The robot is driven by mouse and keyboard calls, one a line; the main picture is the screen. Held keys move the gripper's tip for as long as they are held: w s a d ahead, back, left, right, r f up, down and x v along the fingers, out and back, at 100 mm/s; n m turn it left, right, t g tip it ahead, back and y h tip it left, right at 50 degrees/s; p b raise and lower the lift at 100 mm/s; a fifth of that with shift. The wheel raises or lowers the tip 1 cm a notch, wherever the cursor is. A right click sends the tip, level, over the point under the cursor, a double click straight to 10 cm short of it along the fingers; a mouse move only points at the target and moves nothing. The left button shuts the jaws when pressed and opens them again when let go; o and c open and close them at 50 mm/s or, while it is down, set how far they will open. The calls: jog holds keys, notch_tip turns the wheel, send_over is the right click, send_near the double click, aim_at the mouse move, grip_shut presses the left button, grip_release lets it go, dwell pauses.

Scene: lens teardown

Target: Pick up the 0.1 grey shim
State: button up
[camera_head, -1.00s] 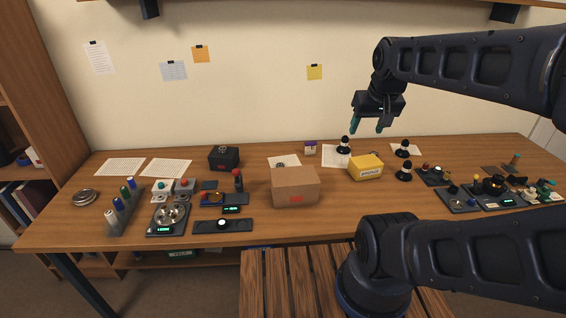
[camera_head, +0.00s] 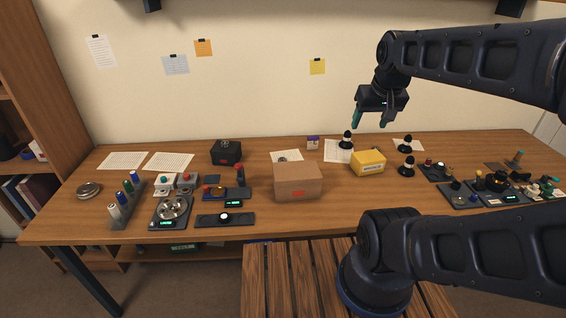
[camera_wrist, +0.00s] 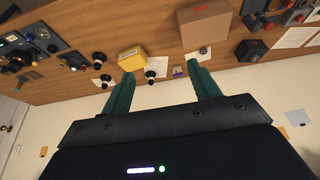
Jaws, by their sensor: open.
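I cannot make out the 0.1 grey shim for certain in either view. A small dark round item (camera_head: 283,160) lies on a white sheet at the back middle of the table, too small to identify. It also shows in the wrist view (camera_wrist: 203,50). My gripper (camera_head: 370,119) is open and empty, with green fingers, high above the back of the table, right of that item. In the wrist view my gripper (camera_wrist: 162,74) has nothing between its fingertips.
A cardboard box (camera_head: 297,182) and a yellow box (camera_head: 368,162) stand mid-table. Black-and-white knobbed pieces (camera_head: 346,141) stand near the yellow box. A black box (camera_head: 226,152), a scale with a metal dish (camera_head: 172,210) and a bottle rack (camera_head: 124,203) are left. Devices crowd the right end.

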jog(key=n+g+h, duration=0.3)
jog(key=n+h, duration=0.1)
jog(key=n, duration=1.7)
send_over(282, 159)
jog(key=s+a, duration=0.1)
jog(key=a, duration=0.2)
notch_tip(282, 159, down, 34)
jog(key=shift+f, duration=0.2)
jog(key=shift+d+x, duration=0.15)
jog(key=shift+x, duration=1.15)
jog(key=shift+d+x, duration=0.1)
jog(key=shift+x, duration=1.15)
jog(key=shift+c, duration=0.4)
